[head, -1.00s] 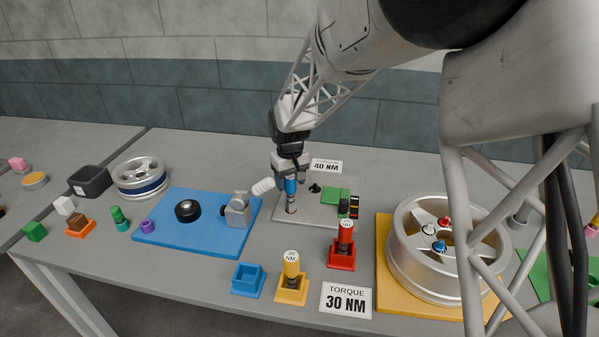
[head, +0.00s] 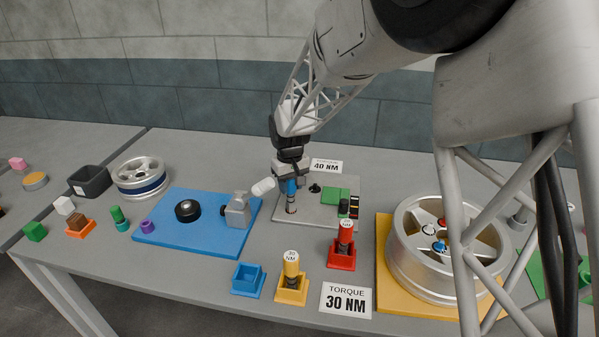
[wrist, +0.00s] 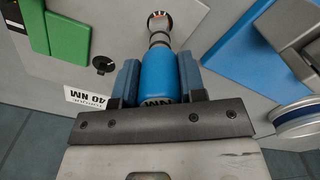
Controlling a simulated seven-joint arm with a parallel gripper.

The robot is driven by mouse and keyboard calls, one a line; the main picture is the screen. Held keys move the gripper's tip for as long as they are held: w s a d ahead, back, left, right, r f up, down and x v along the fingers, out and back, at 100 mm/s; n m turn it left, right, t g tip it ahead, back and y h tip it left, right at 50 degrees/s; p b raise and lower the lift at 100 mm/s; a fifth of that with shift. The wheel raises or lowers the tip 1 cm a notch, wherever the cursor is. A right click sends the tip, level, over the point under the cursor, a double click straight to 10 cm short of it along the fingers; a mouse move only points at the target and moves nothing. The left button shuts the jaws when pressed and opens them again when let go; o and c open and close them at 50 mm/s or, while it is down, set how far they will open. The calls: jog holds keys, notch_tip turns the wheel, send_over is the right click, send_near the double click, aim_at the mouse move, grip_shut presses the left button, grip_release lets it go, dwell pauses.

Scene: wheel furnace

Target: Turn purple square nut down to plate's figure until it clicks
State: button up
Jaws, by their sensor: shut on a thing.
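My gripper (head: 290,181) is shut on a blue torque tool (wrist: 158,75), which stands upright over the grey plate (head: 325,212). The tool's dark shaft points down, and its tip (wrist: 159,22) meets a small round fitting with a reddish mark on the plate. The purple square nut cannot be made out there; the tool tip covers that spot. The plate's sign (head: 326,166) reads 40 NM and also shows in the wrist view (wrist: 85,98).
A green block (head: 335,195) and small black parts sit on the plate. Red (head: 342,255), yellow (head: 291,290) and empty blue (head: 248,280) holders stand in front. A wheel (head: 420,265) stands right.

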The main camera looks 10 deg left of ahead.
jog(key=shift+r, duration=2.5)
jog(key=shift+w, duration=0.15)
jog(key=w+a+f+n, duration=0.1)
jog(key=w+n, duration=0.7)
jog(key=w, duration=1.1)
jog(key=shift+f+n, duration=0.3)
jog(key=shift+f, duration=0.15)
jog(key=shift+w+f, duration=0.1)
jog(key=shift+f, duration=1.35)
dwell(0.9)
jog(key=o, duration=1.2)
jog(key=shift+o, duration=0.2)
